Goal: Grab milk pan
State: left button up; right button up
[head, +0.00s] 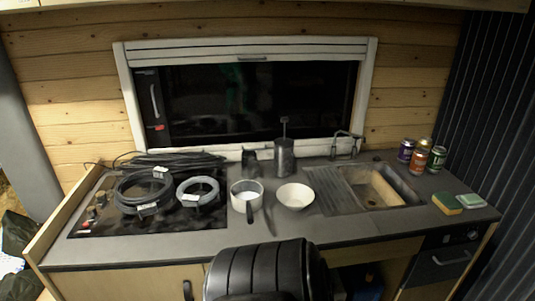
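The milk pan (246,189) looks like a small white pot, standing upright on the dark counter between the hob and the sink. Its handle appears to point toward the front edge. A white bowl (295,196) stands close to its right. Neither of my grippers shows in the head view.
Coiled cables (145,191) lie on the hob (96,220) at left. A dark French press (284,157) stands behind the bowl. The sink (398,187), cans (418,160) and sponges (447,203) are at right. A black ribbed shape (262,270) rises before the counter.

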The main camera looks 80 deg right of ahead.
aim_at(250, 206)
jog(key=z, duration=2.55)
jog(key=j, duration=0.2)
jog(key=i+j+z, duration=0.1)
jog(key=i+j, duration=0.05)
jog(key=j, duration=0.05)
